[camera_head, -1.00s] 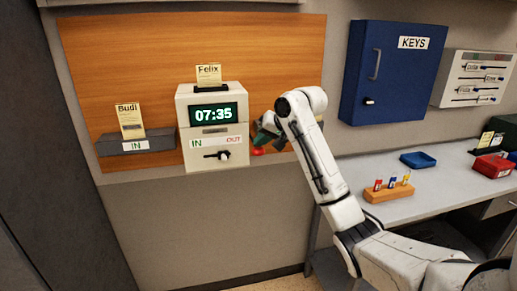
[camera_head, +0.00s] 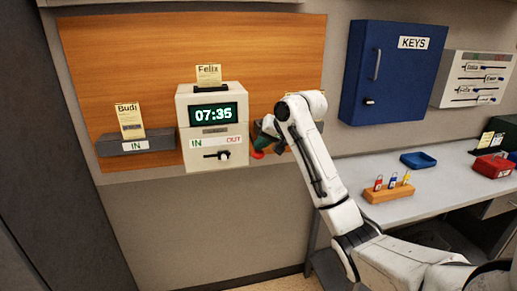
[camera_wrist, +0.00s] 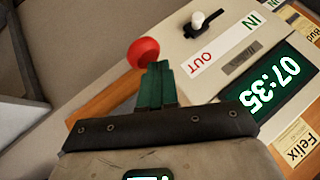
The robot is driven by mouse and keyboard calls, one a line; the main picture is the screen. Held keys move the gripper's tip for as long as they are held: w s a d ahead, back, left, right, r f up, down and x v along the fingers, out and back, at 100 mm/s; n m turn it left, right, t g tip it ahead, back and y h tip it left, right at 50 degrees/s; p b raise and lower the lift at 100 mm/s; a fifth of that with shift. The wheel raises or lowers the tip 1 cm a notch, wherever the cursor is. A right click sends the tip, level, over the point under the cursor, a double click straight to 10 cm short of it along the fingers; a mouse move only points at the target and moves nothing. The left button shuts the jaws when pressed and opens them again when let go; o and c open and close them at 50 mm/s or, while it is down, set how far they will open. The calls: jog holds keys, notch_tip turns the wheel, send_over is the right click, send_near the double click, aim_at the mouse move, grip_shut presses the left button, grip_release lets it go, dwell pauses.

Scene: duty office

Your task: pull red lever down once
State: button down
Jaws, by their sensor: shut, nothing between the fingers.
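The red lever's round knob (camera_head: 258,155) shows at the lower right side of the clock box (camera_head: 213,128). It also shows in the wrist view (camera_wrist: 143,52), beside the box's OUT end; its shaft is mostly hidden. My gripper (camera_head: 262,140) has green fingers, shut together and empty. In the head view they are just above the knob. In the wrist view the fingertips (camera_wrist: 158,66) reach the knob's edge and overlap it slightly. I cannot tell whether they touch it.
The clock box has a white-knobbed IN/OUT slider (camera_wrist: 198,19) and a Felix card (camera_head: 208,75) on top. A grey IN shelf (camera_head: 136,145) with a Budi card is left. A blue key cabinet (camera_head: 392,70) hangs right, above a desk (camera_head: 400,212) with a blue tray (camera_head: 417,160).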

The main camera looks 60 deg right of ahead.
jog(key=shift+f, duration=1)
dwell(0.8)
jog(key=shift+r, duration=0.2)
dwell(0.4)
jog(key=shift+r+p, duration=2.1)
jog(key=shift+p, duration=0.15)
notch_tip(320, 180, up, 3)
jog(key=p, duration=0.3)
notch_tip(320, 180, up, 2)
